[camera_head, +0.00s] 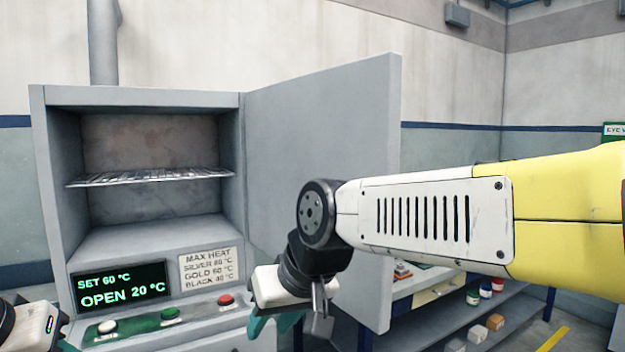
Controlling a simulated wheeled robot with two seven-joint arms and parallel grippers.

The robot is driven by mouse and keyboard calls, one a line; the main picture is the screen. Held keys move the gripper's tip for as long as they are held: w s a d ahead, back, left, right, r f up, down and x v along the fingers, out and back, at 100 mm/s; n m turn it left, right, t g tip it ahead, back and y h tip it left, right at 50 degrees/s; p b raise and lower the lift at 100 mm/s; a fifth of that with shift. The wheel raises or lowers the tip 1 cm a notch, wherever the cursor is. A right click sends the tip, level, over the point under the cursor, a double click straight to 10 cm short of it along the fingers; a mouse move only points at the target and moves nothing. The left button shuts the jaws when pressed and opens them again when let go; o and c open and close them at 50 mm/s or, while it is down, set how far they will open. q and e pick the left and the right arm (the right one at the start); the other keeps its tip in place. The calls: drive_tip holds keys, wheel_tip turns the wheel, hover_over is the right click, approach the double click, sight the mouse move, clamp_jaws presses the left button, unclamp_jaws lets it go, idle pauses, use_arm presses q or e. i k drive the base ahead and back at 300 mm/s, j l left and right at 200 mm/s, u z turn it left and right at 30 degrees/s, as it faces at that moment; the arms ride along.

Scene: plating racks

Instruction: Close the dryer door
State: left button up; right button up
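The dryer (140,97) is a grey cabinet on the left with its front open. Its door (318,130) is hinged on the right side and swung wide open. Inside, a wire shelf (150,176) is empty. The dryer's display (120,286) reads "SET 60 °C" and "OPEN 20 °C". My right gripper (283,326) is low in front of the door, pointing down and left near the panel's right end. My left gripper's arm shows only as a small piece at the lower left edge.
Buttons (169,314) sit on a green panel below the display, beside a red one (225,299). A shelf bench (500,290) with several jars and small blocks stands behind the door at right. My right arm crosses in front of the door.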

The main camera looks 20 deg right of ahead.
sight(342, 122)
drive_tip(key=k+l, duration=0.1)
drive_tip(key=l, duration=0.3)
drive_tip(key=k+l+u, duration=0.1)
drive_tip(key=l, duration=0.3)
drive_tip(key=k+l, duration=0.1)
drive_tip(key=l, duration=0.3)
drive_tip(key=i+l, duration=0.15)
drive_tip(key=l, duration=0.15)
drive_tip(key=i+l+u, duration=0.1)
drive_tip(key=l, duration=0.2)
drive_tip(key=i+l+u, duration=0.15)
drive_tip(key=i+l, duration=0.3)
drive_tip(key=l+u, duration=0.3)
drive_tip(key=k, duration=0.35)
drive_tip(key=k+l+z, duration=0.15)
drive_tip(key=k+z, duration=0.3)
